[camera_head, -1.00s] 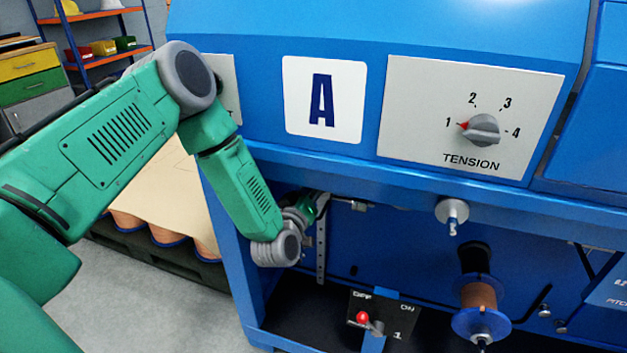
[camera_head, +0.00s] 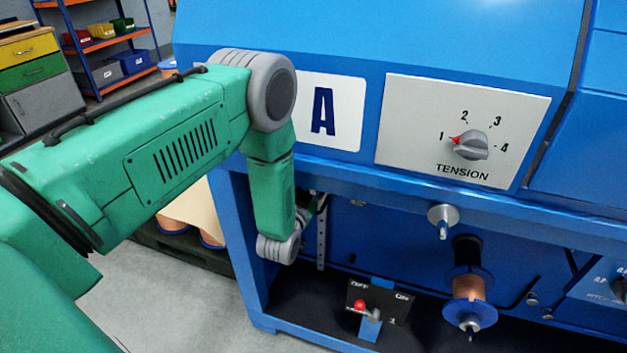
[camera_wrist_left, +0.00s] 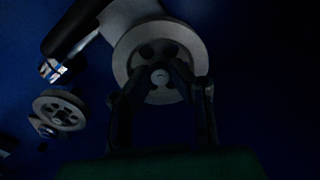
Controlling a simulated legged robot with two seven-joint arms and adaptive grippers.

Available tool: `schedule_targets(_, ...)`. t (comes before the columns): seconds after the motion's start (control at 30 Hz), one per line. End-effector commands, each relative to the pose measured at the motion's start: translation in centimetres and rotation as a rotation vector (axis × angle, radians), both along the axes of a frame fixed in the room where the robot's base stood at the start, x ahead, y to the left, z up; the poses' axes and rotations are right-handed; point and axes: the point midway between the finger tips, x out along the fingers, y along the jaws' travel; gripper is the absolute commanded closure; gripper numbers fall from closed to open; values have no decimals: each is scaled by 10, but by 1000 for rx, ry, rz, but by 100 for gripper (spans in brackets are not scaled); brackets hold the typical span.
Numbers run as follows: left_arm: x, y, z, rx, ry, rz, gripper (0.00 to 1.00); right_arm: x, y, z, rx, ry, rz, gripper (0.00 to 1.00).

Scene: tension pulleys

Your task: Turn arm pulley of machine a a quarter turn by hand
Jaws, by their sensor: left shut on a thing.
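Machine A is the blue cabinet with a white plate lettered A (camera_head: 336,112). My left arm reaches down into its open lower bay, and in the head view the gripper is hidden behind the arm's wrist. In the left wrist view, which is dark, my left gripper (camera_wrist_left: 162,92) is shut on a pale grey pulley with holes around its hub (camera_wrist_left: 126,62). The fingers lie over the pulley's face and lower rim. The pulley sits at the end of a pale arm. A second, smaller pulley (camera_wrist_left: 60,110) is at the lower left, apart from the gripper. My right gripper is not in view.
A tension dial (camera_head: 470,146) points near 1 on the front panel. Below are a metal guide roller (camera_head: 443,216), a copper wire spool (camera_head: 468,288) and a switch box with a red lever tip (camera_head: 380,296). The cabinet's frame post (camera_head: 236,245) stands close left of my wrist.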

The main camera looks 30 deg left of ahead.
Motion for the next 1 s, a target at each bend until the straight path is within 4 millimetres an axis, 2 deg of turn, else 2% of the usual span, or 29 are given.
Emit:
schedule_targets(0.5,1,-1,1,431,101,-2,100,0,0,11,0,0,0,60)
schedule_targets(1.0,1,-2,0,601,143,-3,100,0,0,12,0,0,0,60)
